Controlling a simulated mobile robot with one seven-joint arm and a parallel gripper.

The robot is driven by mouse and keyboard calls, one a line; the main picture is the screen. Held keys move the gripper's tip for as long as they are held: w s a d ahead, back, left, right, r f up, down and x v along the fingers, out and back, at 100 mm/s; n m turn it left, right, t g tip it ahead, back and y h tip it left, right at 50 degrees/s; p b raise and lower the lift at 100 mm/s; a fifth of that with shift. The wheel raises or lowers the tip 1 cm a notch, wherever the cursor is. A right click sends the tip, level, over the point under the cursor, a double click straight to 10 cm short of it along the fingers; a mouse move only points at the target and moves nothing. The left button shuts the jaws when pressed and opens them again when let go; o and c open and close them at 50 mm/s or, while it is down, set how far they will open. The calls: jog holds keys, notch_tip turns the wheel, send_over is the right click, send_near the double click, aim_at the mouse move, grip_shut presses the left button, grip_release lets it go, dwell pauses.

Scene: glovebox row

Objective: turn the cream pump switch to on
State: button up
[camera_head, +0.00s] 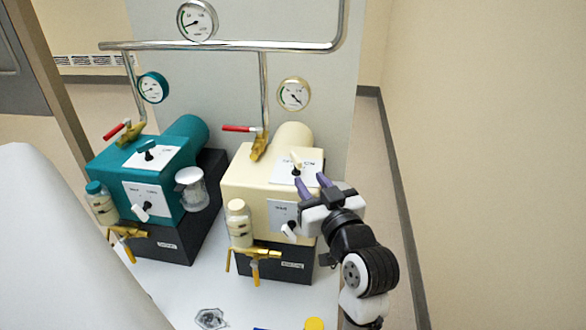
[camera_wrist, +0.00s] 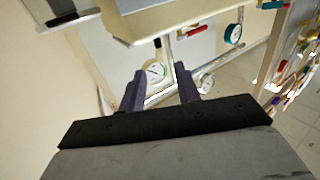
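The cream pump (camera_head: 245,188) stands on a dark base on the white bench. On its top is a white plate with a small cream lever (camera_head: 296,160), and on its front a grey plate with a white knob (camera_head: 289,229). The plate lettering is too small to read, so I cannot tell the switch position. My gripper (camera_head: 312,181) is open and empty, its purple fingers just in front of the top plate, near the lever but apparently apart from it. In the wrist view the open fingers (camera_wrist: 159,78) have no object held between them.
A teal pump (camera_head: 150,172) with a clear jar (camera_head: 191,189) stands to the left. A cream-capped bottle (camera_head: 239,223) and brass valve (camera_head: 255,256) are at the cream pump's front. A red-handled valve (camera_head: 256,140) and pipe rise behind. Right of the bench is open floor.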

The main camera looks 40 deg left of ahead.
aim_at(293, 152)
jog(key=p+x, duration=0.2)
jog(key=x, duration=0.9)
jog(key=shift+s, duration=0.1)
grip_shut()
